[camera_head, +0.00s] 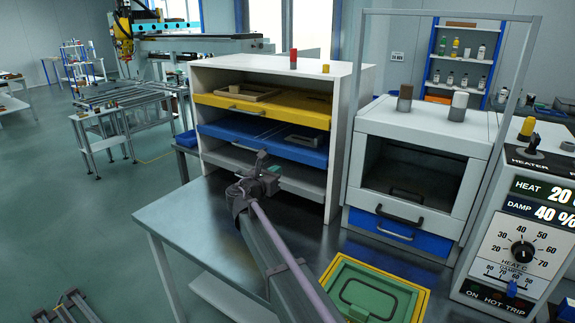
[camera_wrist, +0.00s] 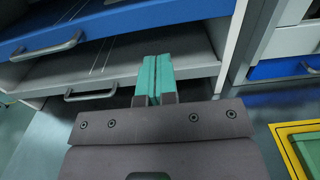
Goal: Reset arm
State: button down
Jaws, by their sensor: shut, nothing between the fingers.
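My arm reaches from the lower right over the metal table (camera_head: 205,215) in the head view. My gripper (camera_head: 262,158) is in front of the white cabinet (camera_head: 342,115), close to its lower drawers. In the wrist view my gripper (camera_wrist: 153,62) shows two green fingers pressed together with nothing between them. Behind the fingers are a blue drawer (camera_wrist: 110,22) and a grey drawer (camera_wrist: 55,75), each with a metal handle. I cannot tell from these views whether the fingers touch the grey drawer.
A yellow drawer (camera_head: 285,108) and a blue drawer (camera_head: 265,142) stick out of the cabinet. To the right are a white unit with a glass door (camera_head: 415,170), a green lidded box (camera_head: 372,293) in a yellow frame, and a heater control panel (camera_head: 525,235). The table's left front is clear.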

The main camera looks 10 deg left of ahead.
jog(key=s+d+f+m+g+y+p, duration=0.1)
jog(key=s+d+f+m+g, duration=0.5)
jog(key=s+m, duration=0.35)
jog(key=s+d+f+m+g, duration=0.45)
jog(key=s+d+m, duration=0.35)
jog(key=m, duration=0.2)
jog(key=s+d+f+m+g+y+p, duration=0.2)
jog(key=s+d+m+g+y, duration=0.4)
jog(key=s+d+m, duration=0.5)
jog(key=s+d+p, duration=0.1)
jog(key=s+d, duration=0.6)
jog(key=s, duration=0.1)
jog(key=shift+d+y+p, duration=0.3)
jog(key=shift+d, duration=0.1)
jog(key=shift+m, duration=0.25)
